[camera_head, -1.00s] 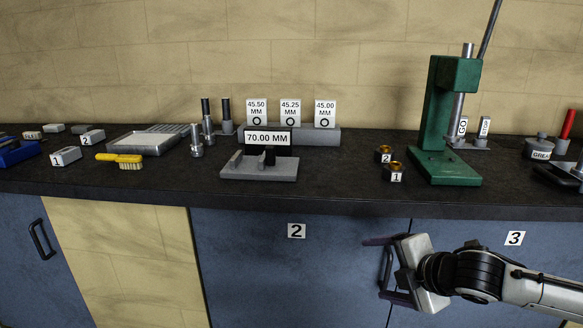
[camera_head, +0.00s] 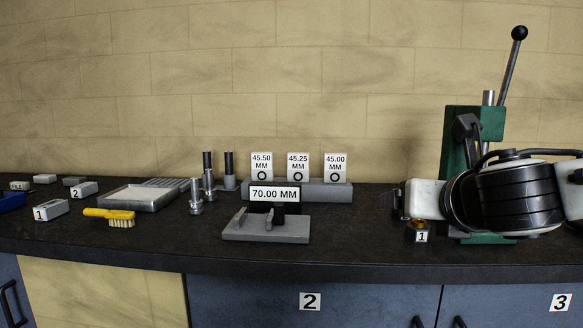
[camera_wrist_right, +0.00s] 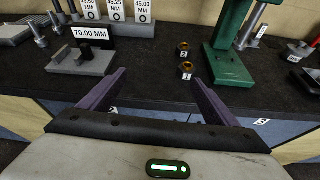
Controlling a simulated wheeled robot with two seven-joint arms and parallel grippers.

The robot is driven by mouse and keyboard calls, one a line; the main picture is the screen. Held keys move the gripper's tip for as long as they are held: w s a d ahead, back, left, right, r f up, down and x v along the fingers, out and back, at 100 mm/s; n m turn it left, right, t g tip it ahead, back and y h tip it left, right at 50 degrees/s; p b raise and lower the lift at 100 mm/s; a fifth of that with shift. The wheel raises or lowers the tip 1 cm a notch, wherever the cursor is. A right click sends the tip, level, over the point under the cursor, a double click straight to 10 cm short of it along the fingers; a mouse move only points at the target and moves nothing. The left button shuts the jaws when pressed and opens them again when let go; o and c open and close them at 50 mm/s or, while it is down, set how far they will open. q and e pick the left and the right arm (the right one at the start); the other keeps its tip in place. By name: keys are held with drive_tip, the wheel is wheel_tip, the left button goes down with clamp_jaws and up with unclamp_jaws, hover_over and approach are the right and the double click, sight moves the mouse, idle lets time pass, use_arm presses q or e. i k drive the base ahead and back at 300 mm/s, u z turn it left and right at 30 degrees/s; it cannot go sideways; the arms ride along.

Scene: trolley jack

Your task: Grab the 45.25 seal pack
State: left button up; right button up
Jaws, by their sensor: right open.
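The 45.25 seal pack (camera_head: 298,167) is a small white card-like pack with a black ring. It stands upright on a grey block (camera_head: 325,189) between the 45.50 pack (camera_head: 262,166) and the 45.00 pack (camera_head: 336,168). In the right wrist view the 45.25 pack (camera_wrist_right: 116,10) is cut by the top edge. My right gripper (camera_head: 398,201) is to the right of the packs, above the bench's right part, apart from them. In the right wrist view its two purple fingers (camera_wrist_right: 160,88) are spread with nothing between them. My left gripper is not in view.
A grey stand with a 70.00 MM sign (camera_head: 275,194) is in front of the packs. Brass nuts (camera_wrist_right: 186,70) sit beside the green press (camera_wrist_right: 228,66). Dark posts (camera_head: 207,171), a tray (camera_head: 143,198) and a yellow brush (camera_head: 113,215) are left. The bench front is mostly clear.

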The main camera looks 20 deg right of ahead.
sight(298, 163)
drive_tip(key=i, duration=1.7)
